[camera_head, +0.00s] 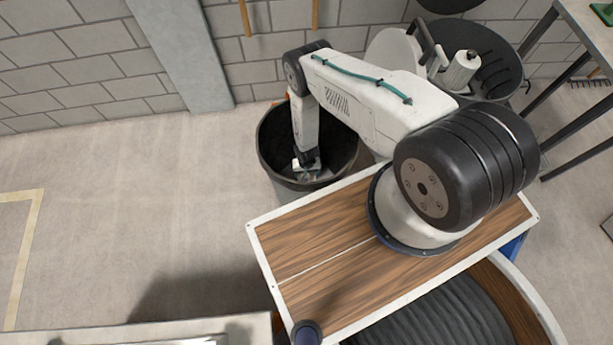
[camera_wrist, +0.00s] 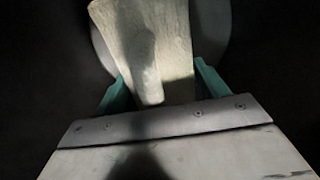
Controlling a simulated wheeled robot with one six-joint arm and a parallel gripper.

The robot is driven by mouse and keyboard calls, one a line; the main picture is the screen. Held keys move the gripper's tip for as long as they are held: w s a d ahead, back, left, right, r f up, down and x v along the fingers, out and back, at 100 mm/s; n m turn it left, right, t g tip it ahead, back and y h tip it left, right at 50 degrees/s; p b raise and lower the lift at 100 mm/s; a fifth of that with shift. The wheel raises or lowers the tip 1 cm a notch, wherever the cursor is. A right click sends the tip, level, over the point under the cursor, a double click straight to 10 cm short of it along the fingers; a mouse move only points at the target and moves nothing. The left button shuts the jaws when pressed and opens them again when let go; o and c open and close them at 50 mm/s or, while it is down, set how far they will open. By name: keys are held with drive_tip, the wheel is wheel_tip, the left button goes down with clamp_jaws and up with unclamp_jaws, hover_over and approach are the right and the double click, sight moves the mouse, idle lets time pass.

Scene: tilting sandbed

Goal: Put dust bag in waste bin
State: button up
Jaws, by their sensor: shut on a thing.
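The waste bin (camera_head: 272,150) is a round black open-topped bin standing on the floor by the wall, in the head view. My arm reaches over it and my gripper (camera_head: 309,172) points down inside or just over its mouth. In the wrist view my gripper (camera_wrist: 155,90) shows two teal fingers shut on the pale beige dust bag (camera_wrist: 150,40). The bag extends beyond the fingertips, partly in shadow. Dark surroundings fill the rest of the wrist view. In the head view the bag is mostly hidden by the gripper and too small to make out clearly.
A wooden-topped platform (camera_head: 320,285) with a white edge lies beside the bin, under my arm's base. Another dark container (camera_head: 495,75) stands at the back right, near a table (camera_head: 590,30). The floor left of the bin is clear.

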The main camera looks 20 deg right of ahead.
drive_tip(key=shift+f, duration=1.65)
drive_tip(key=shift+f, duration=0.1)
drive_tip(key=o, duration=2)
wheel_tip(320, 180, up, 12)
drive_tip(key=shift+r, duration=0.1)
